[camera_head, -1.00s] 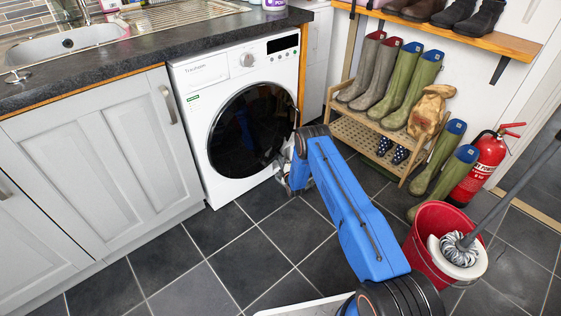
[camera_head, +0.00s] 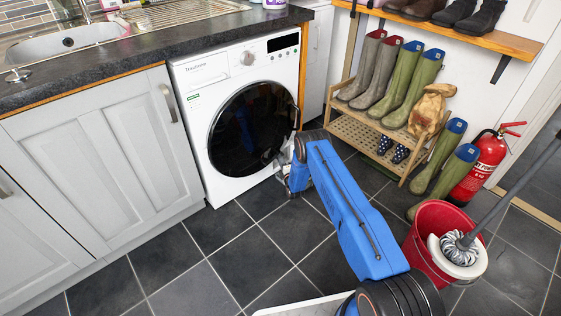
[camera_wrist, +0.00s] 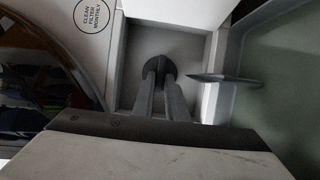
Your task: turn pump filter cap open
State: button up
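The pump filter cap (camera_wrist: 158,66) is a dark round knob with an upright ridge, set in a grey square recess low on the front of the white washing machine (camera_head: 190,105). My gripper (camera_wrist: 159,78) reaches into the recess in the wrist view. Its two narrow fingers stand close together, their tips at the cap, one on each side of the ridge. Whether they press on the ridge cannot be told. In the head view my gripper is low by the machine's lower right corner, and the cap is hidden there.
A flap-like grey panel (camera_wrist: 285,75) with a dark pointed piece (camera_wrist: 225,78) stands right of the recess. The dark glass door (camera_head: 250,130) is shut. A boot rack (camera_head: 365,140), red bucket (camera_head: 425,240) and fire extinguisher (camera_head: 482,165) stand right. Tiled floor is clear in front.

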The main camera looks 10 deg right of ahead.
jog(key=shift+o, duration=1.2)
